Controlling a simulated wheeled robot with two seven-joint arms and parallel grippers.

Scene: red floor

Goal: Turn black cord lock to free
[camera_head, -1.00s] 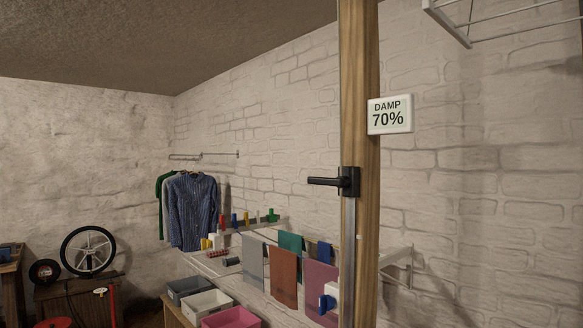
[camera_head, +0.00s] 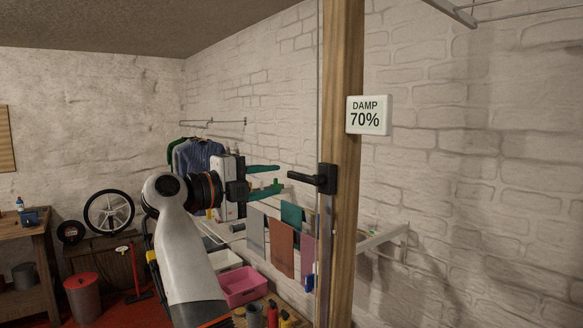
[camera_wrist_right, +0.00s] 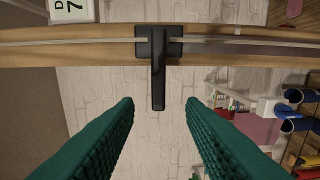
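The black cord lock (camera_head: 314,180) is mounted on a wooden post (camera_head: 342,220), and its lever points left, level, in the head view. In the right wrist view the black lock (camera_wrist_right: 158,62) shows its lever between and just beyond the fingertips. My right gripper (camera_head: 279,178) is open, its two green fingers one above the other, a short way left of the lever in the head view. In the right wrist view the open fingers (camera_wrist_right: 160,102) stand either side of the lever's line, with nothing between them. My left gripper is not in view.
Hanging cloths (camera_head: 281,245) and a pink bin (camera_head: 242,285) lie below and behind my right arm. A white wall rack (camera_head: 381,240) is right of the post.

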